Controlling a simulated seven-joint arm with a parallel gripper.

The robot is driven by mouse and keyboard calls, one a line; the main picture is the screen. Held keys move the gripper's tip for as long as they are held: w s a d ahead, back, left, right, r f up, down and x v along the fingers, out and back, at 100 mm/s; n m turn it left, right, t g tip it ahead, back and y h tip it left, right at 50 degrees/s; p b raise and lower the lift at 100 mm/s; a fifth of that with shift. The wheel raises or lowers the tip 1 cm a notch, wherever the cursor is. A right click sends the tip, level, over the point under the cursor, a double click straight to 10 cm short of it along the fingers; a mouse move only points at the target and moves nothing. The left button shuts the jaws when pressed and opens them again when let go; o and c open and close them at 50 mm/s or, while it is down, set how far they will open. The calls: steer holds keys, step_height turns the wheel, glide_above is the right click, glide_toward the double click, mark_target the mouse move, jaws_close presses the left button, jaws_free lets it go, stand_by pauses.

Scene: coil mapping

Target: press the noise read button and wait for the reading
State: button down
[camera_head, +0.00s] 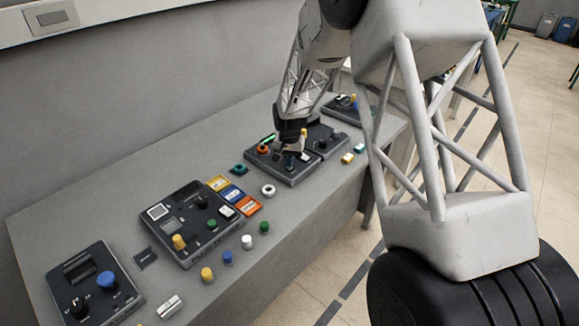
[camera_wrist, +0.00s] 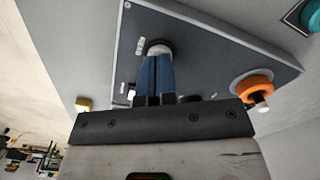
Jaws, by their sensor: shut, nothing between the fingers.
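My gripper (camera_head: 289,160) is low over a dark device panel (camera_head: 293,178) on the bench. In the wrist view my gripper (camera_wrist: 157,60) has its bluish fingers shut together with nothing between them. The fingertips are at a pale round button (camera_wrist: 158,46) on the panel face (camera_wrist: 215,45) and partly hide it. I cannot tell whether the button is pressed down. No label saying noise read is legible, and no reading shows. An orange ring (camera_wrist: 252,88) sits around a peg on the same panel, and it also shows in the head view (camera_head: 263,149).
A teal ring (camera_head: 239,169) and a white ring (camera_head: 268,190) lie left of the panel. Another device (camera_head: 187,221) with knobs stands further left, beside colored cards (camera_head: 234,194). Several colored pieces line the bench's front. Another panel (camera_head: 326,142) adjoins on the right.

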steer(key=shift+f, duration=0.4)
stand_by(0.6)
steer(key=shift+r, duration=3.2)
